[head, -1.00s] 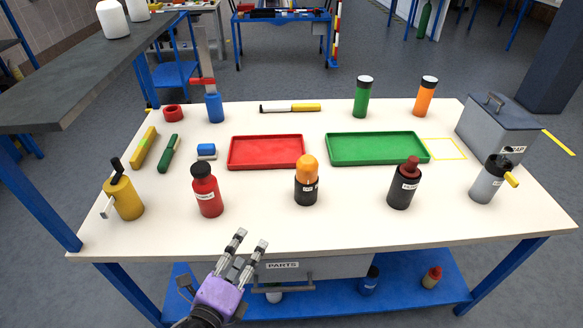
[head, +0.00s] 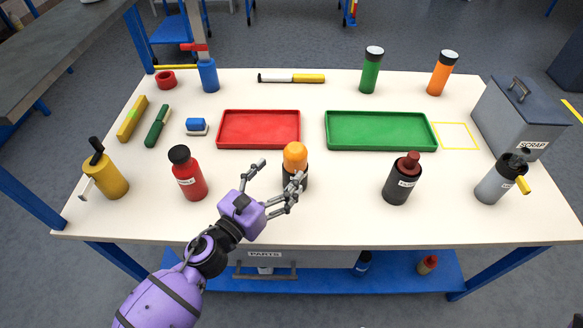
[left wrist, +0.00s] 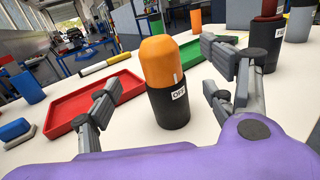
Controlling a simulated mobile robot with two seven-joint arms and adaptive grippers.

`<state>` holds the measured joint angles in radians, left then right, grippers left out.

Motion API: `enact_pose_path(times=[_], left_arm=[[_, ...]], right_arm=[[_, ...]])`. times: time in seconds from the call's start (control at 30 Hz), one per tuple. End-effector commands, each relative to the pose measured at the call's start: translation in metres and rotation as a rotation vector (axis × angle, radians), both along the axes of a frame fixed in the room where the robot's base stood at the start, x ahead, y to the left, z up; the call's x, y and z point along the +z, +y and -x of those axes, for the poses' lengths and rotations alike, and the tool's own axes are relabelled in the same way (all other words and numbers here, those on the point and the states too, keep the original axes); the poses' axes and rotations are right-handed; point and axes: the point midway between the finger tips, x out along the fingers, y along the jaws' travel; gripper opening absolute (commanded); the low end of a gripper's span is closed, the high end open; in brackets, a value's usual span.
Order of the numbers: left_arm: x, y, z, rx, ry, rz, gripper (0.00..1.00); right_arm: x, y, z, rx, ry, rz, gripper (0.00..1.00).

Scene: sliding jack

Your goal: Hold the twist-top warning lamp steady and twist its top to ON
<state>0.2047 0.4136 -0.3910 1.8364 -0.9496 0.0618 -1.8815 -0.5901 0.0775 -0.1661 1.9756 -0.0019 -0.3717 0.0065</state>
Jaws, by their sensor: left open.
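The warning lamp, with an orange domed top (head: 295,155) and a black base (head: 293,178), stands upright on the table in front of the red tray. In the left wrist view its orange top (left wrist: 160,62) and black base (left wrist: 168,105) fill the middle, and a white label on the base reads OFF. My left gripper (head: 275,177) is open at the lamp's near left side. In the left wrist view its fingers (left wrist: 165,95) stand on either side of the lamp, apart from it as far as I can see. My right gripper is not in view.
A red bottle (head: 187,175) stands left of the lamp and a dark bottle (head: 403,180) stands right. Behind are a red tray (head: 222,128) and a green tray (head: 332,130). A grey scrap box (head: 505,122) is at the right.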

Motion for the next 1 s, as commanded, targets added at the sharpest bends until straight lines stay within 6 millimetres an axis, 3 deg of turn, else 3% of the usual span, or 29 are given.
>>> enact_pose_path(times=[0.03,0.3,0.37,0.6,1.0], left_arm=[[-0.018,0.0,0.002,0.004,0.012,0.003,0.75],[-0.069,-0.001,0.0,0.004,0.01,0.005,0.75],[-0.059,-0.009,-0.015,0.001,-0.001,0.003,0.75],[-0.058,-0.031,-0.048,0.001,0.0,0.001,0.75],[-0.06,-0.041,-0.063,0.001,0.003,0.001,0.75]], right_arm=[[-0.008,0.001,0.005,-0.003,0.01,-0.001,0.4],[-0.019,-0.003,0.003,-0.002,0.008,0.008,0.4],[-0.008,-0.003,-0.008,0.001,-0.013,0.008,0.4],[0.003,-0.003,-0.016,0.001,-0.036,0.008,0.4],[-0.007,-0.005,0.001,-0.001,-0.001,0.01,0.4]])
